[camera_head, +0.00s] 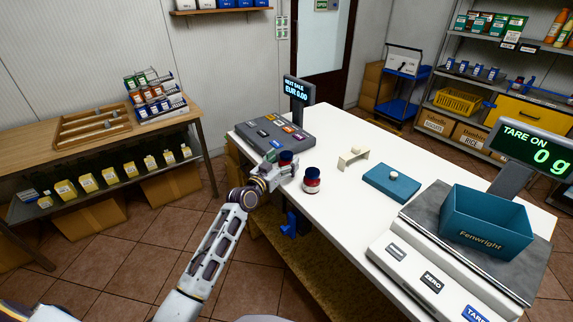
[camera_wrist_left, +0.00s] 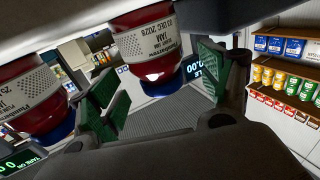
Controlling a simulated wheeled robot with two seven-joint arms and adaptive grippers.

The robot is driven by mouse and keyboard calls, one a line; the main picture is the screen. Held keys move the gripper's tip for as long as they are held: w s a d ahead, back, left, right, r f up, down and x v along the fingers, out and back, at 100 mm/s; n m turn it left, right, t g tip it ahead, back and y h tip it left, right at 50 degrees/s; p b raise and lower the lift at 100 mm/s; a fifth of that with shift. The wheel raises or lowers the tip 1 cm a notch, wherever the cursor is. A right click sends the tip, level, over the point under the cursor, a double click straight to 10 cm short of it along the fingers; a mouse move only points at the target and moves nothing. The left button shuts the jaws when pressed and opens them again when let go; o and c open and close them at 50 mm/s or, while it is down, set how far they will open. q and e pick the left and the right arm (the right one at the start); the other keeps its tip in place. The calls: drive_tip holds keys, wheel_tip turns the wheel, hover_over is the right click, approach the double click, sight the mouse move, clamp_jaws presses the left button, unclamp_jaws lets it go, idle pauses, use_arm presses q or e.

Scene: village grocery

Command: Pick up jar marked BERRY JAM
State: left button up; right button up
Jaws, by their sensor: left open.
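Two red jars with blue lids and white labels stand on the white counter (camera_head: 335,205). The farther jar (camera_head: 286,157) is partly hidden by my left gripper (camera_head: 277,168). The nearer jar (camera_head: 312,181) stands free, just right of the gripper. In the left wrist view, one jar (camera_wrist_left: 150,45) is between the open green-padded fingers of my left gripper (camera_wrist_left: 165,95), with a gap on each side. Its label reads JAM; the flavour word cannot be made out. The other jar (camera_wrist_left: 30,95) is outside the left finger. My right gripper is not in view.
A cash register (camera_head: 275,135) stands beyond the gripper. A cream stand (camera_head: 353,156), a teal box (camera_head: 392,183) and a scale with a teal tray (camera_head: 487,235) are farther right. Bare counter lies between the nearer jar and the scale.

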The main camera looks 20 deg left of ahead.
use_arm(q)
drive_tip(key=shift+x, duration=1.2)
drive_tip(key=c, duration=1.4)
